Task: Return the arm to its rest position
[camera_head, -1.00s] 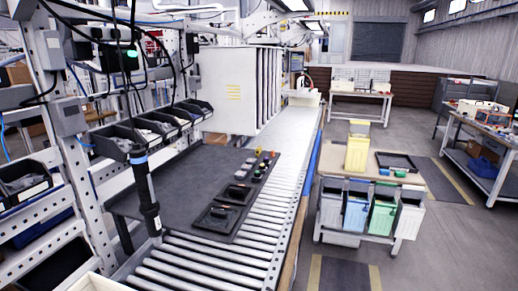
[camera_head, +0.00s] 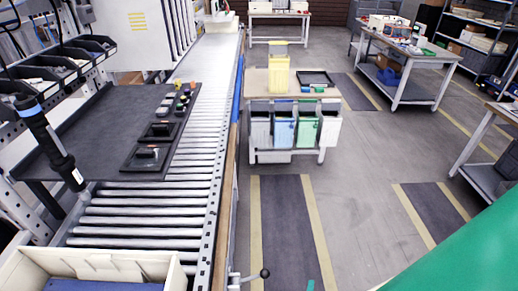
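My gripper does not show in the camera_head view, so its fingers and anything in them are hidden from me. A large smooth green surface (camera_head: 455,262) fills the lower right corner, close to the camera; I cannot tell what it is. The black screwdriver (camera_head: 42,132) with a blue band hangs tilted at the left, beside the dark work board (camera_head: 95,112). Nothing is seen holding it.
The roller conveyor (camera_head: 150,215) runs away from me. A cream bin (camera_head: 178,275) with something blue in it sits at its near end. A cart (camera_head: 258,82) with a yellow container (camera_head: 279,75) stands to the right. Open floor (camera_head: 360,190) lies right of the conveyor.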

